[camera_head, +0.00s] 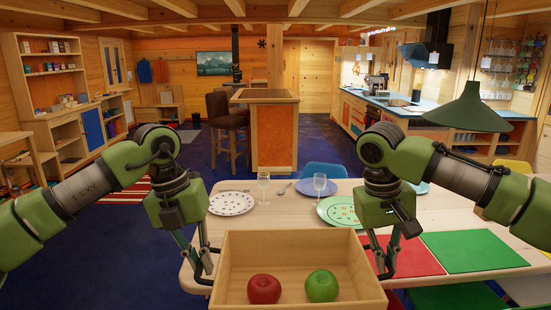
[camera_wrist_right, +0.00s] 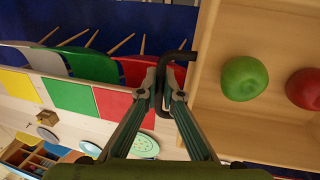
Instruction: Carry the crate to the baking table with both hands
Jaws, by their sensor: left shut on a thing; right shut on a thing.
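The wooden crate (camera_head: 292,249) is at the bottom middle of the head view, in front of the dining table's near edge. It holds a red apple (camera_head: 264,289) and a green apple (camera_head: 321,286). My left gripper (camera_head: 203,274) is shut at the crate's left side. My right gripper (camera_head: 386,264) is shut at its right side. In the right wrist view, the right gripper (camera_wrist_right: 168,90) closes on a dark bar handle (camera_wrist_right: 183,56) on the crate's side. The left grip point is partly hidden. I cannot tell which surface is the baking table.
The dining table (camera_head: 275,213) carries plates, glasses, and red (camera_head: 408,256) and green (camera_head: 472,251) mats. Chairs stand around it. An island (camera_head: 273,135) with bar stools (camera_head: 229,125) stands behind, counters at right, shelves at left. Blue floor is open at left.

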